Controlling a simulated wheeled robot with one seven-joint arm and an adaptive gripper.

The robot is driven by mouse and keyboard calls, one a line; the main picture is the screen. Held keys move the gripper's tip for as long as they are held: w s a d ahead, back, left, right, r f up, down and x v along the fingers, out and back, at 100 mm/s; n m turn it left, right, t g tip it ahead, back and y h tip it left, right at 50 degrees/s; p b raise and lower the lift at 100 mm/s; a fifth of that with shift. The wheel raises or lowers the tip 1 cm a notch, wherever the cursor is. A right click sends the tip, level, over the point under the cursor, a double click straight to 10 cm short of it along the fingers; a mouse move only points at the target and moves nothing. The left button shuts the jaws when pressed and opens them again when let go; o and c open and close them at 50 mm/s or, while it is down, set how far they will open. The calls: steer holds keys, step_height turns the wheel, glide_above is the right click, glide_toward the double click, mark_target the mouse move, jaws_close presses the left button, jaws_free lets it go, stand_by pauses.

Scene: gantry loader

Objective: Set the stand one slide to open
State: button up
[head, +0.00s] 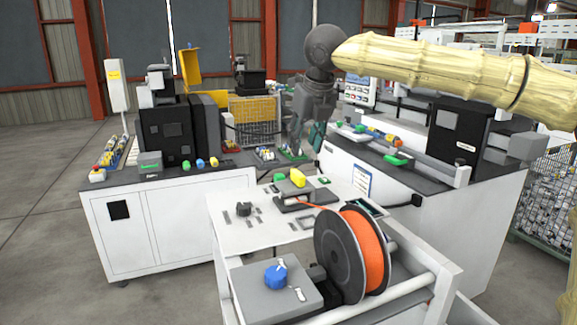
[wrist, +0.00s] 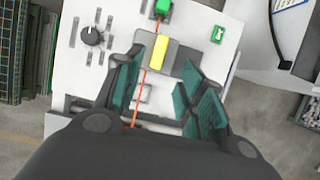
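A white stand (head: 243,237) sits in the foreground with a grey slide block on its top and a yellow piece (head: 298,178) on that block. The yellow piece (wrist: 159,51) also shows in the wrist view, on a dark grey base (wrist: 183,58). A thin orange strand runs past it. No label naming stand one is readable. My gripper (head: 304,147) is raised above the stand, apart from it. In the wrist view my gripper (wrist: 155,80) has its teal-padded fingers spread wide, with nothing held. The yellow piece appears between and beyond the fingertips.
A black spool with orange strand (head: 370,250) and a blue knob (head: 276,275) stand at the front. A green block (wrist: 163,8) and black knob (wrist: 92,36) are on the stand top. White-fronted machine cabinets (head: 150,235) stand left and right.

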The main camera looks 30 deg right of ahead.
mark_target(299, 172)
steer(key=p+x, duration=0.3)
steer(key=x, duration=0.7)
steer(key=shift+s+d+f, duration=0.1)
steer(key=shift+f, duration=0.05)
